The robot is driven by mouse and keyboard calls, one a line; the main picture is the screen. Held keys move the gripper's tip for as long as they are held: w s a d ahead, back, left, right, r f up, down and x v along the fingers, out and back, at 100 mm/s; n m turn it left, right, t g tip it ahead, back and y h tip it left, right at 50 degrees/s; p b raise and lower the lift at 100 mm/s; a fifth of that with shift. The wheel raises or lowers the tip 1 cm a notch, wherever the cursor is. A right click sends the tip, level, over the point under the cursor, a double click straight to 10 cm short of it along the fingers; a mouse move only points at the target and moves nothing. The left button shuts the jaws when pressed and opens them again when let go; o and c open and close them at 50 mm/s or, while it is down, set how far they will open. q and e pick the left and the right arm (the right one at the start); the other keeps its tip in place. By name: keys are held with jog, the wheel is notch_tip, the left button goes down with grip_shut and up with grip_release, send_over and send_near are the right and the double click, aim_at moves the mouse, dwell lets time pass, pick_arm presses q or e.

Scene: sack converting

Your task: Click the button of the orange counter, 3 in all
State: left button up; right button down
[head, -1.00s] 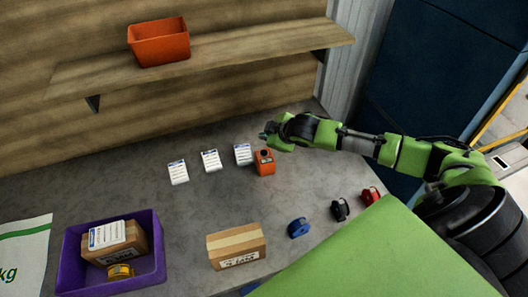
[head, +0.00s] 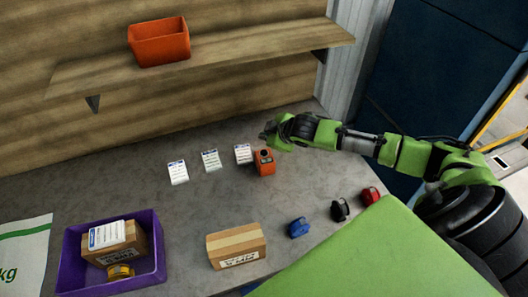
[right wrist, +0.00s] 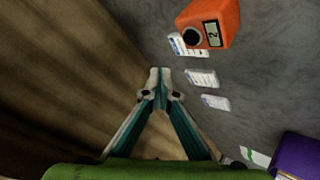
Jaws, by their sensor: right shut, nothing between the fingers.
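The orange counter (head: 264,168) stands on the grey worktop, just right of a row of white label cards. In the right wrist view the counter (right wrist: 228,14) shows a dark round button and a small display that seems to read 2. My right gripper (head: 266,133) is behind the counter in the head view, apart from it. In the right wrist view its fingertips (right wrist: 160,76) are together with nothing between them, and the counter lies to their upper right. My left gripper is not in view.
White label cards (head: 210,160) lie left of the counter. A purple bin (head: 71,270) with a box, card and tape stands front left. A cardboard box (head: 236,247) and blue (head: 299,228), black (head: 340,210) and red (head: 370,196) items lie in front. An orange bin (head: 160,47) is on the shelf.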

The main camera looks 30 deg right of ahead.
jog(key=w+a+r+n+t+y, duration=0.1)
jog(key=w+r+n+t, duration=0.25)
jog(key=r, duration=0.35)
jog(key=w+r+n+t+y, duration=0.2)
jog(key=w+r+n+t, duration=0.15)
jog(key=r, duration=0.35)
jog(key=s+a+n+g+y+b, duration=0.1)
jog(key=s+a+n+g+y, duration=0.1)
jog(key=a+n+y, duration=0.45)
jog(key=s+d+f+n+g+h, duration=0.5)
jog(key=d+f+n, duration=0.3)
jog(key=f+n, duration=0.1)
jog(key=shift+f+g+h+b, duration=0.3)
jog(key=shift+f+h, duration=0.05)
jog(key=shift+f, duration=0.25)
